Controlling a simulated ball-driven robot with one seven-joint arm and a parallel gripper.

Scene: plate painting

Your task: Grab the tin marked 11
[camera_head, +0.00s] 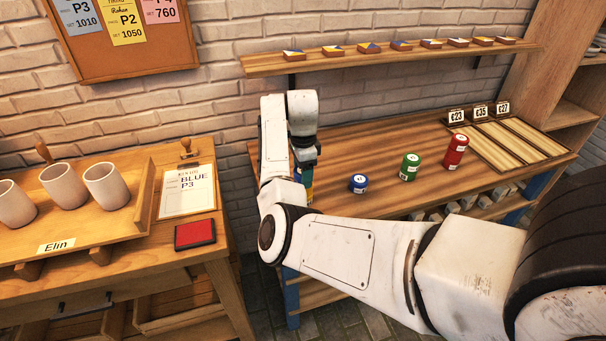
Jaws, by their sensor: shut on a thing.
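My gripper (306,172) points down over the left end of the wooden bench (345,142). It is shut on a small yellow tin (308,191), which is mostly hidden by my arm and fingers. No number on it can be read. To its right on the bench stand a short blue tin (358,184), a taller green tin (409,167) and a still taller red tin (455,151). They have white labels whose marks are too small to read. My gripper is apart from these three.
A shelf (340,62) with several small tiles hangs above the bench. Price signs (479,112) stand at its right end.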

